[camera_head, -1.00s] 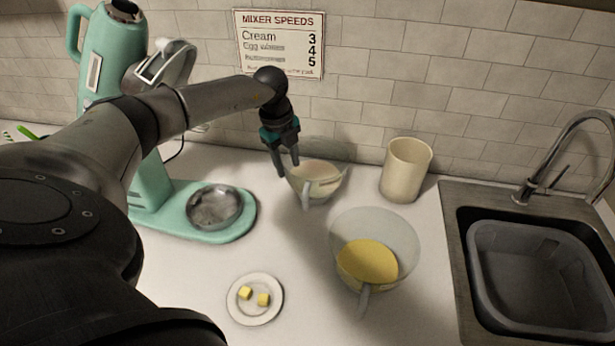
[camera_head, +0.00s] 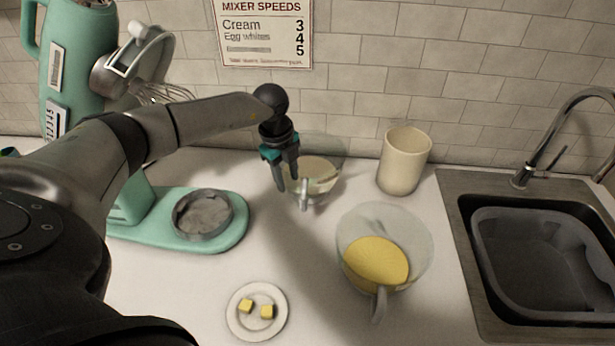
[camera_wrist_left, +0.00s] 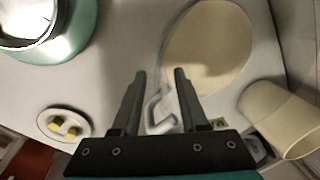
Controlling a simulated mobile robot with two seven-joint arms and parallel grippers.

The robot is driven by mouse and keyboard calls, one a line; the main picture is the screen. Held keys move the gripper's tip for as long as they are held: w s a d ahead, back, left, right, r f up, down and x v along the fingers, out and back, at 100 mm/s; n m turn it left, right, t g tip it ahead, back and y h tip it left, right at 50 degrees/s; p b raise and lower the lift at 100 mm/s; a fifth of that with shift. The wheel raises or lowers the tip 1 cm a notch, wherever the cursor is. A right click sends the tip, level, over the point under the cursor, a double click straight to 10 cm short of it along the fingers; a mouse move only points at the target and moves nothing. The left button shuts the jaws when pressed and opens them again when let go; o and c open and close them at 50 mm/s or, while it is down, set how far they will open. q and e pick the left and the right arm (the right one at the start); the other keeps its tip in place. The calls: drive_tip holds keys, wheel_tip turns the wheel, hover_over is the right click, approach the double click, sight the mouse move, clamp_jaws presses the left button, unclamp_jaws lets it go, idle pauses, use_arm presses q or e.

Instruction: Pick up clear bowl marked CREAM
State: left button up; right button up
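A clear bowl with pale cream-coloured contents (camera_head: 321,170) stands on the counter near the back wall. Its grey handle (camera_head: 304,193) faces the front; no CREAM marking is readable. My left gripper (camera_head: 287,184) points down at the bowl's left front, its fingers apart and empty. In the left wrist view the gripper (camera_wrist_left: 160,75) has the handle (camera_wrist_left: 160,108) showing between its fingers, with the pale contents (camera_wrist_left: 208,48) beyond; I cannot tell whether they touch. A second clear bowl with yellow contents (camera_head: 375,262) stands nearer the front. My right gripper is not in view.
A cream cup (camera_head: 403,162) stands right of the bowl. A teal mixer (camera_head: 75,65) with a metal bowl (camera_head: 202,214) is at left. A small plate (camera_head: 238,325) holds two yellow cubes. A sink (camera_head: 452,240) with a grey basin is at right.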

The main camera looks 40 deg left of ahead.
use_arm(q)
clamp_jaws()
idle(1.1)
drive_tip(key=shift+r, duration=0.1)
